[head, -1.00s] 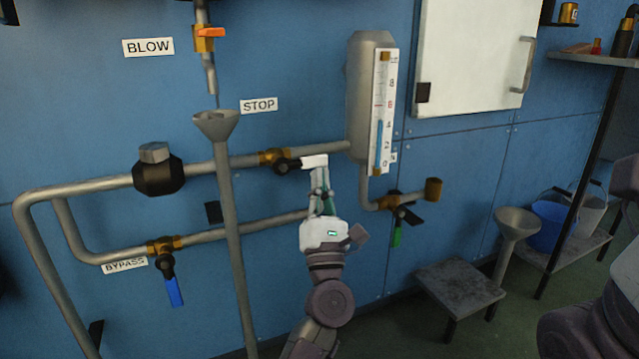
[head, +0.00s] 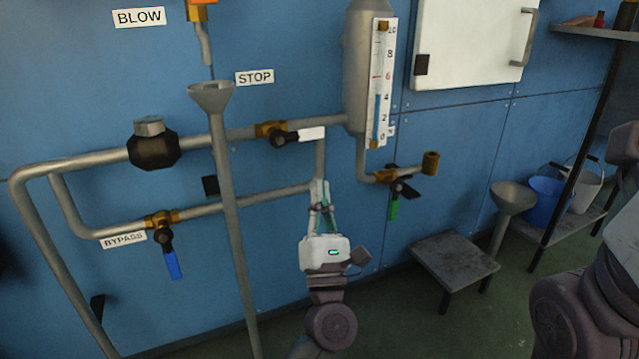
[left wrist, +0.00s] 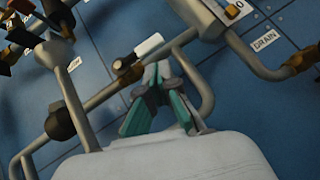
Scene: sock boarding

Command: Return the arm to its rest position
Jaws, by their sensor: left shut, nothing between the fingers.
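My left gripper (head: 319,184) is shut and empty, pointing up in front of the blue wall, below the stop valve. The stop valve's white-tipped handle (head: 312,133) sticks out to the right, roughly level, with a gap between it and the fingertips in the head view. In the left wrist view the closed fingertips (left wrist: 157,68) overlap the pipework, just below the white handle (left wrist: 148,46); the depth between them is hard to judge. A dark arm link of mine shows at the right edge of the head view; the right gripper is not seen.
Pipes run along the wall, with a blue-handled bypass valve (head: 174,264), a green-handled drain valve (head: 394,208) and a gauge (head: 381,85). A tall funnel pipe (head: 224,190) stands left of my arm. A low stool (head: 453,262) and a floor funnel (head: 513,198) stand right.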

